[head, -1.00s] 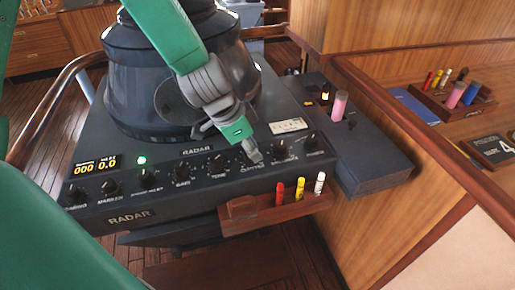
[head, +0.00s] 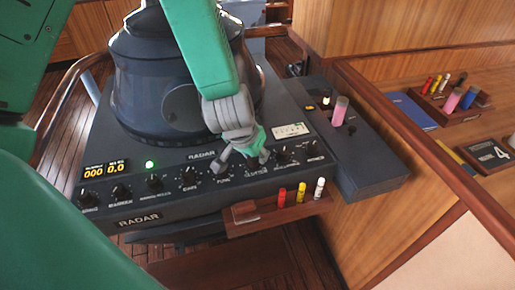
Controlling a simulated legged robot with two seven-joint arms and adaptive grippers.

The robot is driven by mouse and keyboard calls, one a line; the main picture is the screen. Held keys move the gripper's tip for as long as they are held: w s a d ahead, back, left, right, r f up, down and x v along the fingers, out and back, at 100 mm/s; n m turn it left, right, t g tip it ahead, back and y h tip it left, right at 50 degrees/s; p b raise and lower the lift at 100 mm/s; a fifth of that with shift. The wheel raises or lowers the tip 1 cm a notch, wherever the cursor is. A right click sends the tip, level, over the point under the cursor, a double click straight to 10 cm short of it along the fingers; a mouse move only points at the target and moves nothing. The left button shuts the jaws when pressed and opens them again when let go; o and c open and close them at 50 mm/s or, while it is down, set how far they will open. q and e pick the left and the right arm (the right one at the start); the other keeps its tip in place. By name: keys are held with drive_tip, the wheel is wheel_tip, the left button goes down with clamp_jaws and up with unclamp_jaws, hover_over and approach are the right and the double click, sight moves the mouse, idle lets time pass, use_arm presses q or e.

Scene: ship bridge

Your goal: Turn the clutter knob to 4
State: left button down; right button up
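The dark radar console (head: 140,217) has a row of black knobs along its front. The clutter knob (head: 251,164) is right of the middle of the row, above its blurred "CLUTTER" label, and partly covered by my gripper. The knob's setting is too small to read. My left gripper (head: 243,160) reaches down from the top with its fingers spread. One finger is by the tune knob, left of the clutter knob. The other is at the clutter knob's right side. I cannot tell whether either touches a knob. My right gripper is out of view.
The large radar hood (head: 165,90) stands behind the knobs. A wooden holder (head: 260,223) with red, yellow and white markers hangs on the console's front. A pink cylinder (head: 339,110) stands on the side box at right. A wooden desk with more markers is farther right.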

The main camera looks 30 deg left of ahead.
use_arm(q)
drive_tip(key=shift+s+f+n, duration=0.35)
drive_tip(key=shift+s+n, duration=0.05)
drive_tip(key=shift+s, duration=0.25)
drive_tip(key=c, duration=1.3)
unclamp_jaws()
drive_tip(key=shift+r, duration=0.1)
drive_tip(key=shift+r, duration=0.1)
drive_tip(key=v, duration=1.1)
drive_tip(key=shift+s+d+r, duration=0.1)
drive_tip(key=shift+d+r, duration=0.05)
drive_tip(key=shift+r, duration=0.25)
